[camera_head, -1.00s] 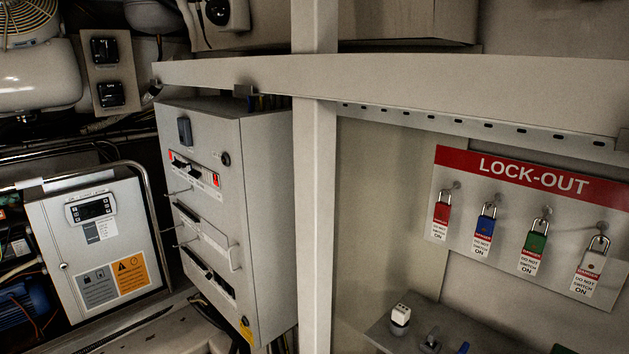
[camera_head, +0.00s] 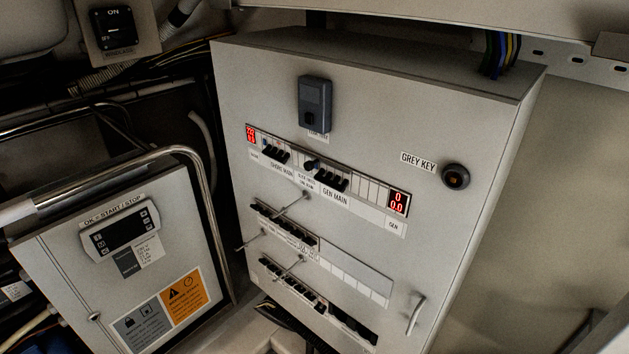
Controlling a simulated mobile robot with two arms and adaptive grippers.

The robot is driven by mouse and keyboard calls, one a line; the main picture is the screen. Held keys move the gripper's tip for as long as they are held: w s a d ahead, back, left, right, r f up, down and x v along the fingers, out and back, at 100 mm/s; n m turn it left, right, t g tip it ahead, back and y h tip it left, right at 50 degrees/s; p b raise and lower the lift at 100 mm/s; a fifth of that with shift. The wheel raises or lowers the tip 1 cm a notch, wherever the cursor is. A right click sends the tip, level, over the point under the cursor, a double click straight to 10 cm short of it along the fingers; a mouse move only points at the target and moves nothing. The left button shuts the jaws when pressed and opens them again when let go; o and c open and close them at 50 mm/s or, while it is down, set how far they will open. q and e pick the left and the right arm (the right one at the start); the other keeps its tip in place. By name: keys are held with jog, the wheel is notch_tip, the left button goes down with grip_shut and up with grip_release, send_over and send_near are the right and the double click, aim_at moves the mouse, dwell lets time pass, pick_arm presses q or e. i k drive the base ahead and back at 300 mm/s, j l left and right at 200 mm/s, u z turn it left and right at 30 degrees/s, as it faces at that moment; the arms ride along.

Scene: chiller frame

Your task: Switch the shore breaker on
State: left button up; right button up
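The shore breaker, labelled SHORE MAIN (camera_head: 275,154), is a group of black toggles in the top row of the grey breaker panel (camera_head: 420,120), on its left side. Its lever position is too small to tell. The GEN MAIN breaker (camera_head: 331,180) sits to its right in the same row. Neither of my grippers is in view.
A round GREY KEY switch (camera_head: 456,176) is at the panel's upper right. Thin metal rods (camera_head: 290,206) stick out from the lower rows. A bent metal rail (camera_head: 185,152) runs beside the controller box (camera_head: 70,260) on the left. A beam (camera_head: 400,15) crosses above.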

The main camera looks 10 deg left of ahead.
aim_at(277, 156)
jog(key=i+j, duration=0.15)
jog(key=j, duration=0.2)
jog(key=i+j, duration=0.2)
jog(key=j, duration=0.15)
jog(key=i+j, duration=0.15)
jog(key=j, duration=0.2)
jog(key=u, duration=0.05)
